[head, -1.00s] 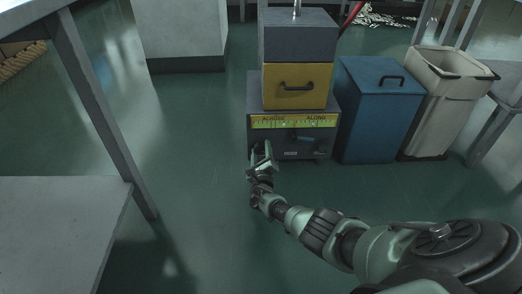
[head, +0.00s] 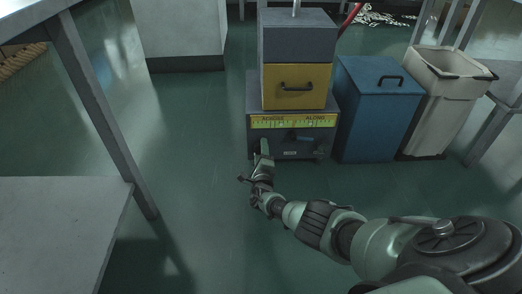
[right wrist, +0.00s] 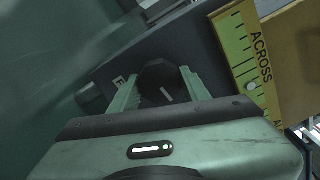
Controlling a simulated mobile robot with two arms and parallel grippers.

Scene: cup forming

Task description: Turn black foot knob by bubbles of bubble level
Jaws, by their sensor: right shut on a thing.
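My right gripper (head: 264,150) reaches the lower left front of a dark grey machine base (head: 251,107). In the right wrist view, its two pale green fingers (right wrist: 161,92) are shut on the black foot knob (right wrist: 160,80), one on each side. A short white mark shows on the knob's face. The knob is hidden behind the gripper in the head view. The yellow-green bubble level (head: 293,121) with ACROSS and ALONG scales lies across the base front. In the right wrist view, a small pale round spot shows on the ACROSS scale (right wrist: 246,55). My left gripper is not in view.
A yellow drawer box (head: 297,76) sits on the base. A blue bin (head: 376,115) and an open cream bin (head: 433,110) stand to its right. A grey table (head: 65,230) is at the left. Green floor between table and base is clear.

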